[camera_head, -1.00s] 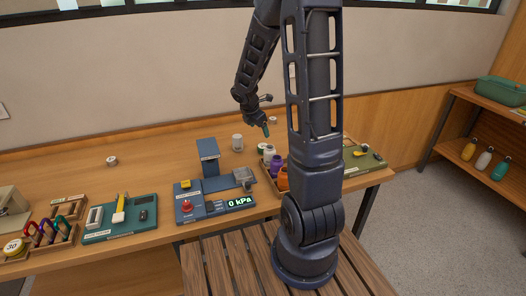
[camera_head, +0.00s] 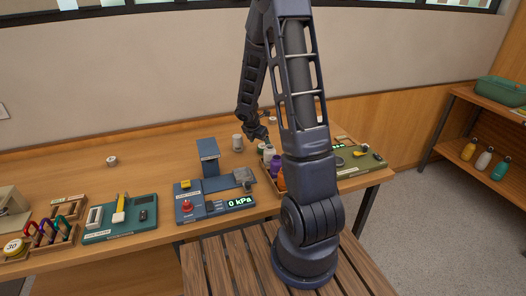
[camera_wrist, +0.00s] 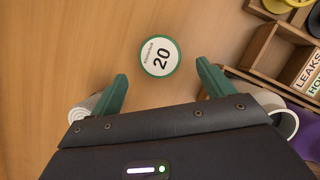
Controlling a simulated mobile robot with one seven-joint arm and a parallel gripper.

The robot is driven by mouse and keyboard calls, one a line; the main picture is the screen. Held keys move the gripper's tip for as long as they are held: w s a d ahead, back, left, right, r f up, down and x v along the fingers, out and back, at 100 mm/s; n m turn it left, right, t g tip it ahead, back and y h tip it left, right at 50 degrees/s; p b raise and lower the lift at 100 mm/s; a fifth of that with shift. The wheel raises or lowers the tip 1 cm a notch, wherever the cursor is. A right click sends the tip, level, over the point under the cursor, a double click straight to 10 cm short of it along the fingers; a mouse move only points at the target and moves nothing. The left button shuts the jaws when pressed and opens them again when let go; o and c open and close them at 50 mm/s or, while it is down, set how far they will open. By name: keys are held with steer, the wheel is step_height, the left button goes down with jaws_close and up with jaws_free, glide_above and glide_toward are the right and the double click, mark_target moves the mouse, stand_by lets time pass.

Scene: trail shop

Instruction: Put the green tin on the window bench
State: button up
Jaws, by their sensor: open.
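Nothing is between the fingertips. In the head view my gripper (camera_head: 260,138) hangs over the back of the long wooden worktop (camera_head: 150,185); I cannot make out the tin for certain there. I cannot tell which surface is the window bench.
Pale cups (camera_wrist: 84,110) flank my fingers in the wrist view. A wooden tray (camera_wrist: 272,52) with a LEAKS label lies at right. In the head view, a blue gauge stand (camera_head: 210,165) stands left of my arm. Shelves with bottles (camera_head: 484,160) are at right.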

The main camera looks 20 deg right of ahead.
mark_target(263, 146)
steer(key=x, duration=0.3)
steer(key=shift+w+d, duration=0.2)
steer(key=shift+d, duration=0.15)
steer(key=shift+x, duration=0.8)
steer(key=c, duration=1.1)
steer(key=shift+r, duration=0.1)
steer(key=shift+c, duration=0.2)
